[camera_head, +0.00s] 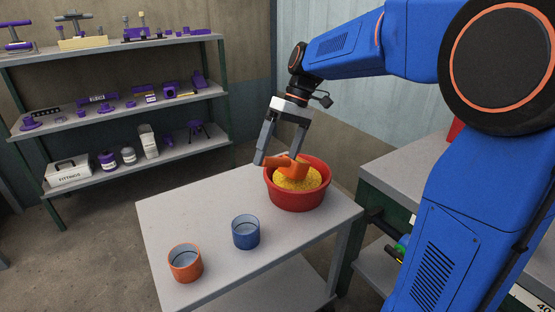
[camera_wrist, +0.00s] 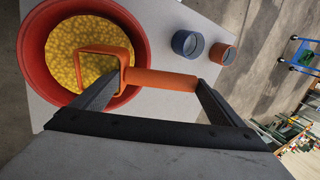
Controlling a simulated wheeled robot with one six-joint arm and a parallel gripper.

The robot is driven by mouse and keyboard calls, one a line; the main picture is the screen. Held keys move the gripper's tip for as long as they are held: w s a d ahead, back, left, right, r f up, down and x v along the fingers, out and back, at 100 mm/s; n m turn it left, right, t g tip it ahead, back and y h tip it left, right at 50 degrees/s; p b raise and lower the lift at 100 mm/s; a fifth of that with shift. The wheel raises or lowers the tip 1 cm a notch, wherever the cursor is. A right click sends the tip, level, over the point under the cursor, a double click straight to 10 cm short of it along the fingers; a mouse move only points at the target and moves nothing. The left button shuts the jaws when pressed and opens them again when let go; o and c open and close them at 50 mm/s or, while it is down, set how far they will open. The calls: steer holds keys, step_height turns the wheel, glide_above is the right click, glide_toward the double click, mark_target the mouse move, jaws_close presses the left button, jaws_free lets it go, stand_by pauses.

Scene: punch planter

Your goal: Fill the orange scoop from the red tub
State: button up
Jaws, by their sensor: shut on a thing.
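The red tub (camera_head: 297,200) stands at the far right corner of the grey table and holds yellow grains (camera_head: 296,181). It also shows in the wrist view (camera_wrist: 35,50). My gripper (camera_head: 280,160) is shut on the handle of the orange scoop (camera_wrist: 160,80), with a finger at each end of the handle in the wrist view. The scoop's bowl (camera_head: 297,168) is over the tub, at or just above the grains. In the wrist view, yellow shows within the bowl's orange outline. I cannot tell whether the bowl is in the grains or how much it holds.
A blue cup (camera_head: 246,232) and an orange cup (camera_head: 185,263) stand on the table (camera_head: 205,215), left of the tub. The table between them and the tub is clear. A shelf rack (camera_head: 130,109) with purple items stands behind, and a grey bench (camera_head: 395,178) is at right.

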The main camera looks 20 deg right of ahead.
steer(key=shift+r, duration=1.25)
steer(key=shift+s+a+t+h, duration=0.35)
steer(key=shift+a+h, duration=0.2)
steer(key=shift+h, duration=0.2)
steer(key=shift+s+a+t+h, duration=0.25)
steer(key=shift+a+t+h, duration=0.25)
steer(key=shift+h, duration=0.2)
steer(key=shift+s+a+t+h, duration=0.35)
steer(key=shift+a+h, duration=0.25)
steer(key=shift+h, duration=0.15)
